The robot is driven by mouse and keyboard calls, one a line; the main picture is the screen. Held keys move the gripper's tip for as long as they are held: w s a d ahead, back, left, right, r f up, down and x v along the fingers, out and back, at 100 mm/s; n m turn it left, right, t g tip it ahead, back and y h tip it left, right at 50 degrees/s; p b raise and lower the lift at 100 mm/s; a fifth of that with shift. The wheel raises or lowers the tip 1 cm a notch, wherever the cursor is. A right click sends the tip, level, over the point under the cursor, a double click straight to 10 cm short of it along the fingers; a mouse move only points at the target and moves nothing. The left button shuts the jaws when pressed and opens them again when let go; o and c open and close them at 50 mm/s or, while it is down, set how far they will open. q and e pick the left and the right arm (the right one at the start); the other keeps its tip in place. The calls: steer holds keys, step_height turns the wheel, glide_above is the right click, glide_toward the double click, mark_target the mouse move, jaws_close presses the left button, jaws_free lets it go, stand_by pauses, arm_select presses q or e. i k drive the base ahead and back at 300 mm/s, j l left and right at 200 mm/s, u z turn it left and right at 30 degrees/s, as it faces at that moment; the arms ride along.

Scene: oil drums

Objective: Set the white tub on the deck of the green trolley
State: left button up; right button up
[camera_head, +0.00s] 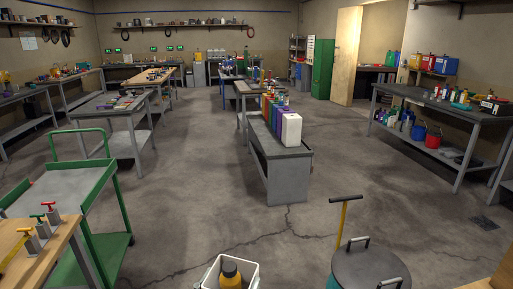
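The white tub (250,274) is at the bottom edge of the head view, left of the middle, and is cut off by the frame. A dark-capped amber bottle (231,281) stands inside it. What the tub rests on is hidden. The green trolley (109,183) stands at the left, with a push handle at its far end. Its grey upper deck (60,188) looks bare where it shows. A wooden-topped bench hides part of its near side. Neither of my grippers shows in this view.
The wooden-topped bench (20,265) at the lower left carries red-, green- and yellow-handled clamps. A dark-lidded drum (371,270) stands right of the tub, with a yellow T-handled tool (343,226) beside it. A grey bench (283,180) holds coloured containers. Floor (190,200) between trolley and bench is clear.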

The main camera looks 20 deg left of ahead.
mark_target(52, 190)
steer(key=i+j+u, duration=0.25)
steer(key=j+u, duration=0.25)
steer(key=i+j+u, duration=0.15)
steer(key=i+u, duration=0.15)
steer(key=u, duration=0.2)
steer(key=i+j+u, duration=0.15)
steer(key=i+u, duration=0.2)
steer(key=u, duration=0.15)
steer(key=i+u, duration=0.15)
steer(key=i, duration=2.55)
steer(key=z, duration=0.05)
